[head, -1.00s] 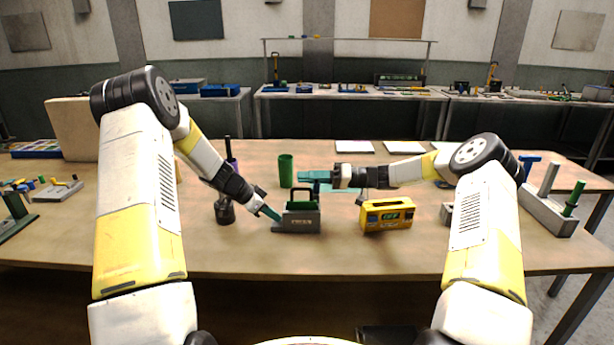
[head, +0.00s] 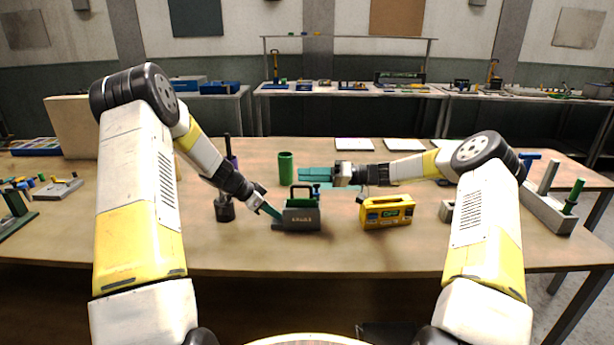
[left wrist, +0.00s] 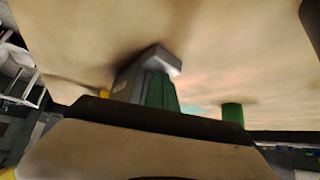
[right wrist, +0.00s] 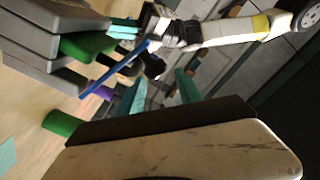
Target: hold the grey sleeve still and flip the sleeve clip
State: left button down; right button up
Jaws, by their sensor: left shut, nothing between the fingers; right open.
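The grey sleeve (head: 302,218) stands on the table in the middle of the head view, with the green sleeve clip (head: 294,195) rising above its top. In the left wrist view the sleeve (left wrist: 126,84) and a green part (left wrist: 158,92) show above my wrist. My left gripper (head: 268,209) is shut and empty, its tips at the sleeve's left end; contact is unclear. My right gripper (head: 317,175) is open, behind and above the sleeve. The right wrist view shows its spread teal fingers (right wrist: 160,90) with nothing between them, apart from the sleeve (right wrist: 45,40).
A blue-topped pin (head: 316,190) stands at the sleeve's right end. A yellow box (head: 388,213) sits to its right. A green cup (head: 286,169) stands behind, a dark round holder (head: 224,210) to the left. The table's front is clear.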

jog(key=d, duration=1.2)
jog(key=shift+c, duration=1.1)
jog(key=r+n+h, duration=0.1)
jog(key=r+n, duration=0.1)
jog(key=d+r+n, duration=0.1)
jog(key=r+n, duration=0.1)
jog(key=d+r+n+g+h, duration=0.1)
jog(key=r+n, duration=0.1)
jog(key=shift+d+r+h, duration=0.25)
jog(key=shift+h, duration=0.05)
grip_shut()
jog(key=s+a+f, duration=0.2)
jog(key=a+f, duration=0.4)
jog(key=a, duration=0.3)
jog(key=shift+a, duration=0.15)
